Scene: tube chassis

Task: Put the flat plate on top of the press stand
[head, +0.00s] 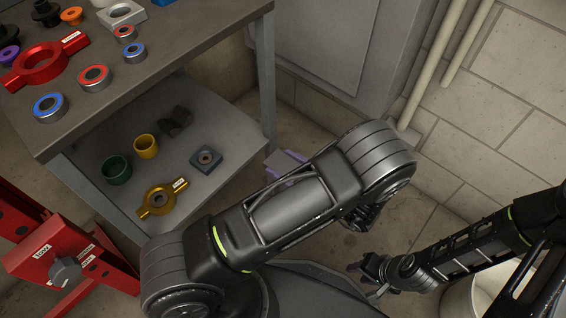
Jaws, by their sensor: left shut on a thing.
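The red press stand (48,247) is at the lower left, cut by the picture's edge. It has a dark grey knob on its front. My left gripper (288,168) shows just beyond my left forearm, which hides most of it. It is shut on a grey flat-sided piece (277,164), probably the flat plate, held beside the bench's right leg and well away from the press stand. Only a small part of this piece shows. My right gripper (368,280) is at the lower right, low over the floor. Its fingers look apart and nothing shows between them.
The grey workbench (190,45) at upper left holds rings, a red clamp-like part (45,62) and other pieces. Its lower shelf (215,115) holds green and yellow cups, a gold handled ring and dark blocks. A grey cabinet and pipes line the wall.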

